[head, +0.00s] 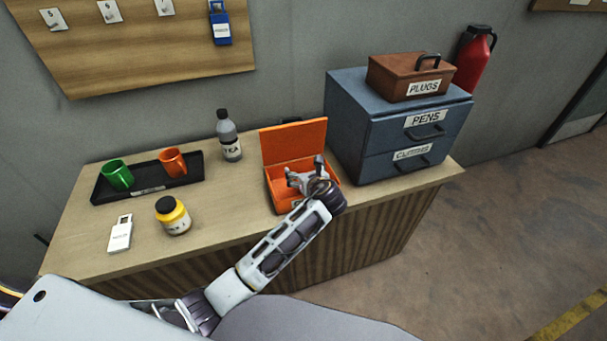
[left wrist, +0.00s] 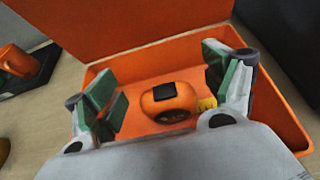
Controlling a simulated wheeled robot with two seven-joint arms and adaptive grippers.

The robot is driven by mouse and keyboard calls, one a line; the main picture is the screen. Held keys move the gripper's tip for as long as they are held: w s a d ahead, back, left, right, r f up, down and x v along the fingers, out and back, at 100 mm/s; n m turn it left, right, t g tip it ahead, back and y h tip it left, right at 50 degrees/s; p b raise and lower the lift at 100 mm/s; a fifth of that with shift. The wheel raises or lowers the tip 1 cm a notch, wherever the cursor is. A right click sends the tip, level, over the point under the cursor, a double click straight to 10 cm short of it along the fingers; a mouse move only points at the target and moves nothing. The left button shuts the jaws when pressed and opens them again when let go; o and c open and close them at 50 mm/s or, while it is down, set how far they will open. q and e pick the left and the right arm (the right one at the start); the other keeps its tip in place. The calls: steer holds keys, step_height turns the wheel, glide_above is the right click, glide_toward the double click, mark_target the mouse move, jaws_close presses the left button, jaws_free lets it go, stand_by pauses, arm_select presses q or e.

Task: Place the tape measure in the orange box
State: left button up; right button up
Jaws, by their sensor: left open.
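The orange box (head: 290,142) stands on the wooden counter with its lid raised at the back. My left gripper (head: 306,172) is over the box's opening in the head view. In the left wrist view my left gripper (left wrist: 163,95) is open, with its green-padded fingers spread. The orange tape measure (left wrist: 171,101), with a dark patch on top, shows between and beyond the fingers, inside the box (left wrist: 285,125). The fingers appear apart from it. In the head view my gripper hides the tape measure. My right gripper is not in view.
A blue drawer cabinet (head: 362,122) with a brown plugs box (head: 393,78) stands close right of the orange box.

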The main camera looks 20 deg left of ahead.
arm_select(q)
steer(key=shift+s+d+r, duration=0.1)
steer(key=shift+r, duration=0.25)
steer(key=v, duration=1.1)
steer(key=shift+s+d+r, duration=0.15)
steer(key=shift+s+r, duration=0.05)
steer(key=shift+s, duration=0.05)
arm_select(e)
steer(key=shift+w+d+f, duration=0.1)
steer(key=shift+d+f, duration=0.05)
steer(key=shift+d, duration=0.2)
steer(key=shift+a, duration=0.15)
